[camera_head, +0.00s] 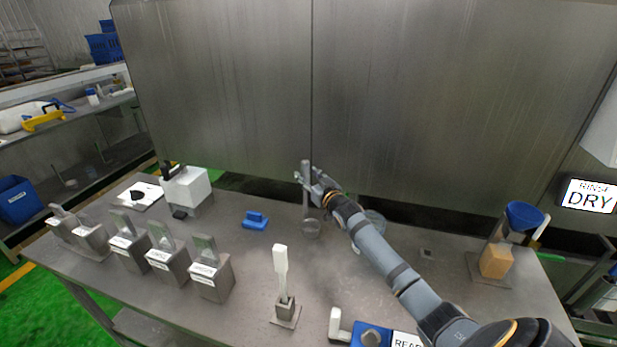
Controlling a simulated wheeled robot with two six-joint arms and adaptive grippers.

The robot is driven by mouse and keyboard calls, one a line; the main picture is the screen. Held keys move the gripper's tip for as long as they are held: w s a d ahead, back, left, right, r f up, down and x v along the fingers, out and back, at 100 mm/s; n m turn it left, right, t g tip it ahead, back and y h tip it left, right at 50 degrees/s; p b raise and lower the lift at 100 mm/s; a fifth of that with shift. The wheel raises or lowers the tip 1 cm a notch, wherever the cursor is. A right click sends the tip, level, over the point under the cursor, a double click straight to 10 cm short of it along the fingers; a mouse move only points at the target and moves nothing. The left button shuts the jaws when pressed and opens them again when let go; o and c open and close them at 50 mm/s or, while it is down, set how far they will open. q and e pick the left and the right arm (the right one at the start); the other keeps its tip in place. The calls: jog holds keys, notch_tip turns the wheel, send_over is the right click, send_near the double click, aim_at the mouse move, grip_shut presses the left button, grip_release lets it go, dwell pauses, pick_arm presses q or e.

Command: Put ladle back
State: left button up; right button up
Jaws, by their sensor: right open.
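The ladle (306,195) is in the head view at the back middle of the metal table. Its grey handle stands upright and a small round cup (311,229) shows at its lower end. My right gripper (311,181) is open, with its fingers at the upper part of the handle. I cannot tell whether the fingers touch it. A clear round vessel (376,217) is partly hidden behind my right forearm. My left gripper is not in view.
Labelled metal blocks (163,260) line the left side. A white paddle stands in a holder (286,311) at the front. A blue object (255,220) lies left of the ladle. A blue funnel (524,216) stands at the right. A metal wall (220,90) rises behind.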

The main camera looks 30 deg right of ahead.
jog(key=shift+r, duration=0.2)
jog(key=shift+s, duration=0.3)
jog(key=shift+s+a+p, duration=0.1)
jog(key=shift+s+p, duration=0.55)
jog(key=shift+s, duration=0.45)
jog(key=s+b, duration=0.3)
jog(key=s, duration=0.6)
jog(key=shift+a, duration=0.4)
jog(key=shift+s+r, duration=0.1)
